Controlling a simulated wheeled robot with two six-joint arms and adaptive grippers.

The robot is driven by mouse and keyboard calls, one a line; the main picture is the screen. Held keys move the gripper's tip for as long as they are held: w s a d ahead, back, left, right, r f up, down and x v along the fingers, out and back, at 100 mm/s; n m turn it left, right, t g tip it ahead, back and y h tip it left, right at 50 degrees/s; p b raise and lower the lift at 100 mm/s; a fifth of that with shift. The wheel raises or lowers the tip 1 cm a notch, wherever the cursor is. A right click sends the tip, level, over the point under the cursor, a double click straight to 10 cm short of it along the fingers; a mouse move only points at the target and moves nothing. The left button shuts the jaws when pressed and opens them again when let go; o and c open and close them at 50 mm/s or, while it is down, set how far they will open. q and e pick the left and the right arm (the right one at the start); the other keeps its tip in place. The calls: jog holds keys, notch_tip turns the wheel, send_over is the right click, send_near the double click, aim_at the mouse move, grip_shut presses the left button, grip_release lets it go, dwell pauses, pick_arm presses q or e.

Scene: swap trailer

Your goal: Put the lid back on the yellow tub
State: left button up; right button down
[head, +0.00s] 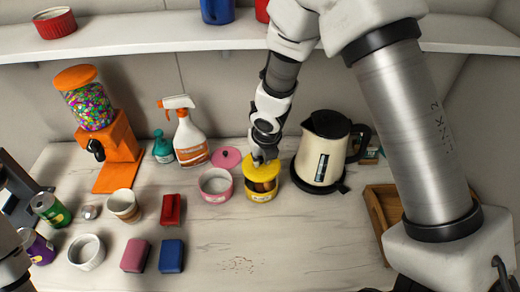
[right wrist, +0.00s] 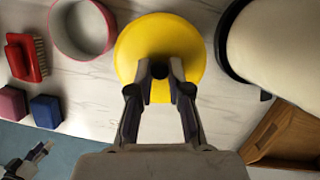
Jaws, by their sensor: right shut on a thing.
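The yellow tub (head: 261,197) stands on the counter between the pink tub and the kettle, with brown contents showing under the lid's near edge. My right gripper (head: 262,160) is shut on the yellow lid (head: 264,174), holding it by the top just above the tub's back part. A gap shows between lid and tub at the front. In the right wrist view the lid (right wrist: 160,40) sits between the fingertips (right wrist: 161,75) and hides the tub below. Part of my left arm shows at the left edge of the head view; its fingers are not clear.
The open pink tub (head: 215,198) is close on the left, its pink lid (head: 227,157) behind it. The kettle (head: 322,160) is close on the right. A wooden tray (head: 377,212) lies farther right. Sponges, a red brush (head: 171,209) and cups are left.

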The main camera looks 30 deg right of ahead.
jog(key=shift+s, duration=0.1)
jog(key=shift+f, duration=0.25)
jog(key=b+x, duration=0.1)
jog(key=b, duration=0.1)
jog(key=b+x, duration=0.1)
jog(key=x, duration=0.1)
jog(key=s+b+x, duration=0.1)
jog(key=b+x, duration=0.1)
jog(key=shift+a+f+b, duration=0.1)
jog(key=shift+f+b, duration=0.05)
jog(key=shift+b, duration=0.2)
jog(key=shift+w+f+b, duration=0.1)
jog(key=shift+f+b, duration=0.4)
jog(key=shift+f, duration=0.1)
jog(key=shift+r, duration=0.1)
jog(key=shift+f, duration=0.2)
dwell(0.4)
dwell(0.6)
